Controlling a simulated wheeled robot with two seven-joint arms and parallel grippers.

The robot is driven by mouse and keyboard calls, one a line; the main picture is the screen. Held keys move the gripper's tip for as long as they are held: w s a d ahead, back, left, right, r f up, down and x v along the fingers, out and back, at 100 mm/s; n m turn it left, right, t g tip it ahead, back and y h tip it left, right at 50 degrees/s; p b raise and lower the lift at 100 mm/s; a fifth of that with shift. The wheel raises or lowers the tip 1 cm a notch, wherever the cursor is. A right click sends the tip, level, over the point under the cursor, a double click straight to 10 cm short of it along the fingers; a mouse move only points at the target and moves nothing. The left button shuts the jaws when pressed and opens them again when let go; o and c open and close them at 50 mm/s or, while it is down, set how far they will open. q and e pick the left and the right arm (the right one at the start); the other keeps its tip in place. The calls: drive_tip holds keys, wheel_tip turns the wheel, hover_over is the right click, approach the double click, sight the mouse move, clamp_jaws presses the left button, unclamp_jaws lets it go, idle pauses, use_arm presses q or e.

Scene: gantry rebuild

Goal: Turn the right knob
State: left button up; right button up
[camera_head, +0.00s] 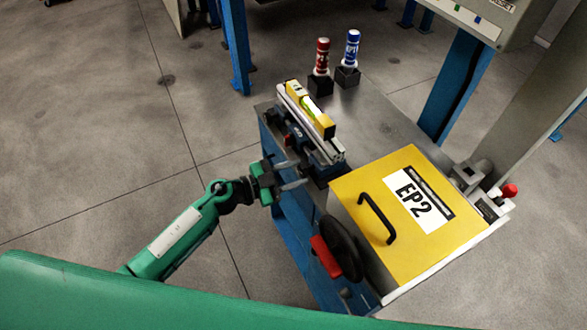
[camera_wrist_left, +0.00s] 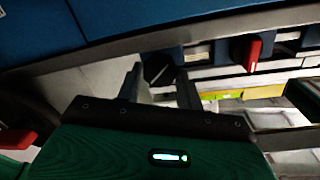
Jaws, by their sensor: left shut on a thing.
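My left gripper (camera_head: 291,175) reaches in from the left to the near side of the blue vise-like fixture (camera_head: 322,150) on the grey bench. In the left wrist view its two dark fingers (camera_wrist_left: 158,80) stand on either side of a black knob (camera_wrist_left: 158,67), shut on it. This black knob is the right one of the fixture. The fingers largely hide it in the head view. A red knob (camera_head: 270,117) sits on the left part of the fixture and also shows in the left wrist view (camera_wrist_left: 252,53). My right gripper is out of view.
A yellow spirit level (camera_head: 308,108) lies on the fixture. The yellow EP2 box (camera_head: 445,250) with a black handle stands to the right. A black handwheel with a red grip (camera_head: 325,257) is close below the gripper. Red (camera_head: 321,57) and blue (camera_head: 352,48) bottles stand behind.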

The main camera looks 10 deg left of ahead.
use_arm(q)
drive_tip(key=shift+m, duration=0.9)
drive_tip(key=o, duration=1)
drive_tip(key=shift+f+n, duration=0.1)
drive_tip(key=shift+n, duration=0.2)
